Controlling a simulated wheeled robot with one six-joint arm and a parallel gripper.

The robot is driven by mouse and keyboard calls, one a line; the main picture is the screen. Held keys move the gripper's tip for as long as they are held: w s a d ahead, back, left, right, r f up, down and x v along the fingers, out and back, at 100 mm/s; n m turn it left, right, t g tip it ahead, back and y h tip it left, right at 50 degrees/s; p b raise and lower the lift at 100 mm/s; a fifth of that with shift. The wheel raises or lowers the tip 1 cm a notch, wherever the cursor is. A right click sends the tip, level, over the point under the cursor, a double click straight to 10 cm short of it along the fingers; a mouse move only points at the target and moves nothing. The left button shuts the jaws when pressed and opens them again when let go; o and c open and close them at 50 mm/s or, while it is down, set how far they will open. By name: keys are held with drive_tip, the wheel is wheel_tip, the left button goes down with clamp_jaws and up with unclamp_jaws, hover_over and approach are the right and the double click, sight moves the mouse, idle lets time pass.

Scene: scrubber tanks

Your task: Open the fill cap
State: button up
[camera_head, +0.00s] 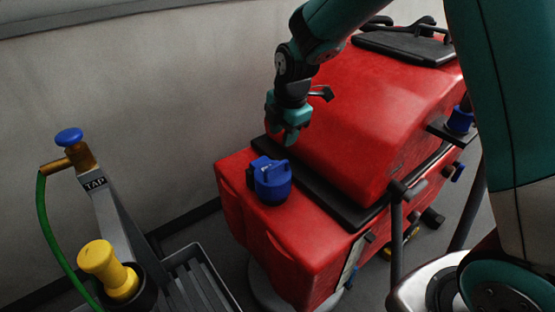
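The fill cap is most likely the blue ribbed cap (271,181) on the flat top of the red scrubber tank (290,245), in the middle of the picture. It looks seated and upright, with a dark piece at its left side. My gripper (288,138) hangs above and slightly behind the cap, fingers pointing down, apart from it.
The machine's raised red body (385,120) stands behind and right of the cap, edged by a black seam. At left are a tap post (115,215) with a blue knob, a green hose (47,225), a yellow fitting (108,271) and a grey grated tray (200,280). A wall runs behind.

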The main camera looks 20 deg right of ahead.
sight(277, 165)
drive_tip(key=f, duration=0.3)
drive_tip(key=w+f, duration=0.1)
drive_tip(key=f, duration=0.3)
drive_tip(key=w+f+p, duration=0.1)
drive_tip(key=f, duration=0.2)
drive_tip(key=shift+a+f, duration=0.25)
drive_tip(key=shift+a, duration=0.1)
clamp_jaws()
